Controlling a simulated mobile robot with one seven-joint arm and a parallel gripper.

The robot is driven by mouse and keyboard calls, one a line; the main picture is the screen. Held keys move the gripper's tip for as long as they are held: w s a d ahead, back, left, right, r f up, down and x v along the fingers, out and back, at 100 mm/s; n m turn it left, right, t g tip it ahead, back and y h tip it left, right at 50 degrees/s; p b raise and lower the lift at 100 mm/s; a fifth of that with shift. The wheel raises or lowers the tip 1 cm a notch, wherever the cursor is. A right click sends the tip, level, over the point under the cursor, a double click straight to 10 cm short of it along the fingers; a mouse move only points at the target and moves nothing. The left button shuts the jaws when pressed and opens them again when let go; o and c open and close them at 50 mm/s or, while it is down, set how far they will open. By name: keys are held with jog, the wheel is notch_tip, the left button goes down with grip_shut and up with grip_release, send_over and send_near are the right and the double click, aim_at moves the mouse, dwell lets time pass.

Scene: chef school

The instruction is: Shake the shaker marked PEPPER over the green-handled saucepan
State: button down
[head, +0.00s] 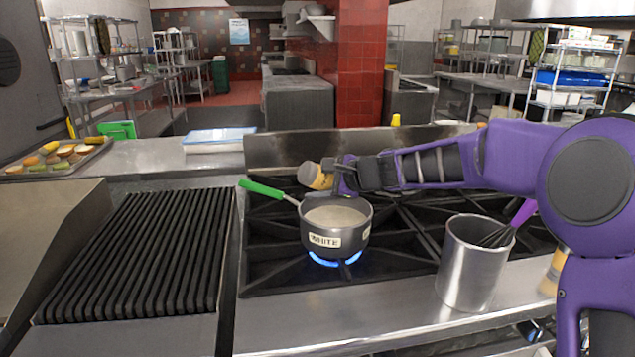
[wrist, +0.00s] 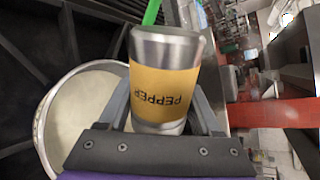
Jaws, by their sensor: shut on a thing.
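The green-handled saucepan (head: 336,228) stands on a lit burner of the stove, marked WHITE and holding a pale liquid. Its green handle (head: 262,189) points to the back left. My gripper (head: 338,180) is shut on the pepper shaker (head: 315,176), just behind and above the pan in the head view. The shaker is tilted over on its side there, its end toward the left. In the wrist view the shaker (wrist: 166,85) shows its yellow PEPPER label upside down between my fingers, with the saucepan (wrist: 90,105) beyond it at the left.
A metal canister (head: 470,265) with a purple-handled whisk stands at the front right. Another yellow-labelled shaker (head: 553,272) is partly hidden by my arm. A ridged griddle (head: 140,255) lies left of the stove. A tray of food (head: 58,160) sits far left.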

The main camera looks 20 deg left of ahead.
jog(key=shift+r+p, duration=1.25)
jog(key=shift+p, duration=0.05)
jog(key=shift+b, duration=0.35)
dwell(0.4)
jog(key=shift+f, duration=0.15)
